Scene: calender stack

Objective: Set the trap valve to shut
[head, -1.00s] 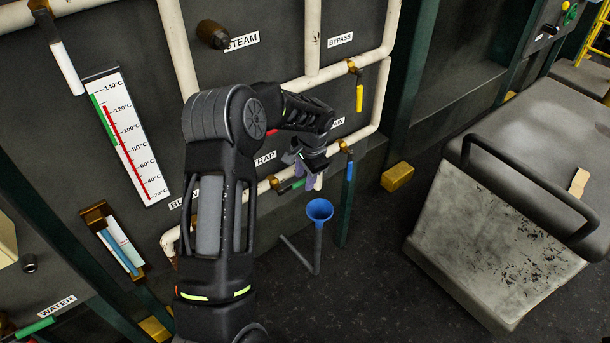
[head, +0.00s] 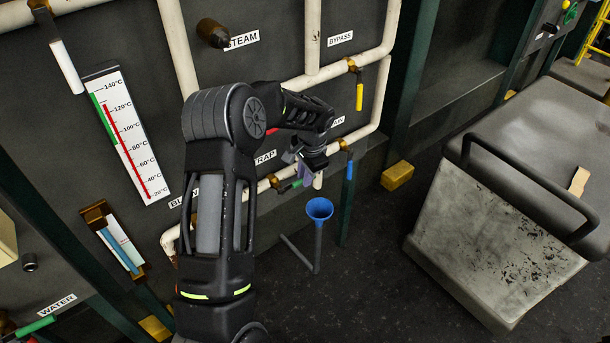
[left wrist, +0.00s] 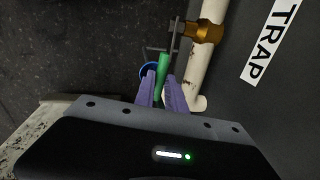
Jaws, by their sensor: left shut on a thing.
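The trap valve has a brass body (left wrist: 205,32) on the white pipe, beside the TRAP label (left wrist: 268,42). Its green handle (left wrist: 162,72) runs roughly along the pipe, and a small green part of it shows in the head view (head: 297,184). My left gripper (left wrist: 162,88) has its purple fingers on both sides of the green handle and is shut on it. In the head view the left gripper (head: 306,172) is beside the lower pipe, and its hand partly hides the fingers and the handle. My right gripper is not in view.
A blue funnel (head: 319,209) stands just below the left gripper. A drain valve with a blue handle (head: 349,170) is close on the right. A yellow-handled bypass valve (head: 360,96) is above. A grey bench-like block (head: 490,240) stands at right, with open floor between.

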